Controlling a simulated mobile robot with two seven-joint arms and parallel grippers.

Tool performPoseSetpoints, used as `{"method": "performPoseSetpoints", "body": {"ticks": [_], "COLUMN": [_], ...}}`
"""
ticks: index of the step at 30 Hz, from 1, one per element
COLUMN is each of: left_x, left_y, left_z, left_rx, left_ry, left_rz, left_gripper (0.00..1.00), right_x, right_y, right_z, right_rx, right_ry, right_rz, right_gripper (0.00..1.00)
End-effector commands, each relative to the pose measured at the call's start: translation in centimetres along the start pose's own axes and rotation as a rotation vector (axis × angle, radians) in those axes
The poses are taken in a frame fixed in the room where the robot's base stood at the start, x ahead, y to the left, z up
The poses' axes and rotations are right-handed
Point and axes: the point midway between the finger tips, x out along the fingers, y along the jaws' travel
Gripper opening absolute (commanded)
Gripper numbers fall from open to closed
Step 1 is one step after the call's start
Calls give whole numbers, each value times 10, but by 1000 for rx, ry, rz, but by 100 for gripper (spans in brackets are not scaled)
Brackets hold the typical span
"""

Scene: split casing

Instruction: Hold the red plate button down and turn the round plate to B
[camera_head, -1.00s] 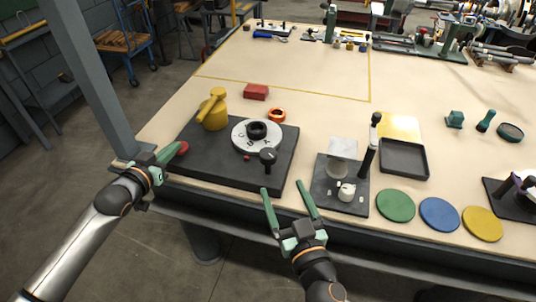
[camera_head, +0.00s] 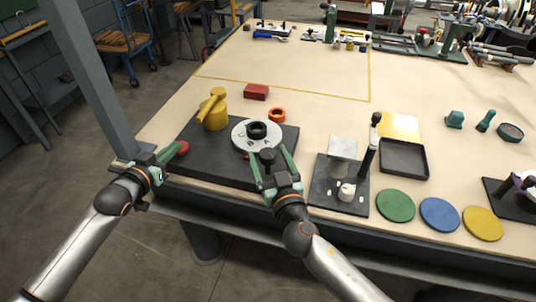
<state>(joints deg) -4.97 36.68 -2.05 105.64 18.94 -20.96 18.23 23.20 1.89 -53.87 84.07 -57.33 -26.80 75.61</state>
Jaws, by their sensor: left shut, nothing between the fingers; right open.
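The round plate (camera_head: 243,139) is a light grey disc with dark letters and a black hub, on a dark base (camera_head: 215,165). I cannot read which letter is set. A red button (camera_head: 183,148) sits at the base's left edge. My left gripper (camera_head: 177,151) is shut, empty, with its tips at the button, seemingly touching; I cannot tell if the button is pressed. My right gripper (camera_head: 268,152) is open at the plate's front edge. A black knob (camera_head: 268,155) shows between its fingers; contact is unclear. A small red mark (camera_head: 246,156) is partly hidden by a finger.
A yellow handled part (camera_head: 213,110) stands on the base's back left. An orange ring (camera_head: 277,115) and a red block (camera_head: 256,92) lie behind. A dark stand with a post (camera_head: 368,150) is close right of my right gripper. Coloured discs (camera_head: 396,205) lie farther right.

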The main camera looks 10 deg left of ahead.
Motion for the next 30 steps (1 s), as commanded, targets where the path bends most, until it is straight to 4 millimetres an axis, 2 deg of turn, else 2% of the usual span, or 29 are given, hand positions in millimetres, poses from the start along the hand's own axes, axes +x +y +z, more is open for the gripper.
{"method": "performPoseSetpoints", "body": {"ticks": [4,13,30], "left_x": [0,0,0], "left_y": [0,0,0], "left_z": [3,3,3], "left_rx": [-1,-1,-1], "left_ry": [-7,-7,-7], "left_rz": [0,0,0], "left_gripper": [0,0,0], "right_x": [6,7,7], "right_y": [0,0,0], "right_z": [0,0,0], "right_rx": [-1,0,0], "right_ry": [1,0,0], "right_rz": [-1,-1,0], "right_gripper": [83,83,19]}}
